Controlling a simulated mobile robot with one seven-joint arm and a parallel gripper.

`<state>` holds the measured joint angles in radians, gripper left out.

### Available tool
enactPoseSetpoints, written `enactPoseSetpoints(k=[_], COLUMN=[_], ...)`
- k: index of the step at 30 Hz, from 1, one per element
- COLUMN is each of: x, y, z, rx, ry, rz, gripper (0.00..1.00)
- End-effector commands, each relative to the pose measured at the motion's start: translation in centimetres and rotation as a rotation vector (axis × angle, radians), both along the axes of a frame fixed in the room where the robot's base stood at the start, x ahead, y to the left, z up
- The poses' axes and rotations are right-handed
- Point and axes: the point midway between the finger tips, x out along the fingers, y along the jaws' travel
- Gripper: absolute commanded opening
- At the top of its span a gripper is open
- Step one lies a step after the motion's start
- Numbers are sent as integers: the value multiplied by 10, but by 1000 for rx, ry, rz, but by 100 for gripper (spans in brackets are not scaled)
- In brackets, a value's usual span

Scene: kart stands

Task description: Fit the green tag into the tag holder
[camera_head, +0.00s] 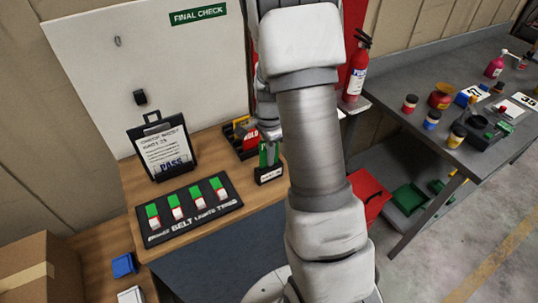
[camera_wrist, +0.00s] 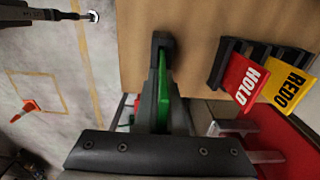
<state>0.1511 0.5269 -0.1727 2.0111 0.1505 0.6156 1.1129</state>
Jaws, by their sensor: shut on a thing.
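The green tag (camera_head: 264,156) is upright just above or at the top of a small black tag holder (camera_head: 269,179) with a white label, at the right end of the wooden bench. My gripper (camera_head: 272,141) is shut on the tag from above, partly hidden by my arm. In the wrist view the green tag (camera_wrist: 162,88) shows edge-on between my dark fingers, with a black piece (camera_wrist: 163,42) at its far end, probably the holder. I cannot tell whether the tag's lower edge is inside the slot.
A red HOLD tag (camera_wrist: 242,83) and yellow REDO tag (camera_wrist: 288,89) stand close beside my gripper. A black switch panel (camera_head: 188,211) and a PASS clipboard (camera_head: 162,147) are on the bench (camera_head: 128,176). A grey table (camera_head: 410,133) with bottles is at right.

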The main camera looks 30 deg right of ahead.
Motion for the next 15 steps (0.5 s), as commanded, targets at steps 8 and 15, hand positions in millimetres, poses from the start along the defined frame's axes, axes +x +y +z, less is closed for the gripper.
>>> enactPoseSetpoints(k=[8,15], x=[0,0], y=[0,0], z=[-8,-14], rx=[0,0], ry=[1,0], rz=[0,0], gripper=[0,0])
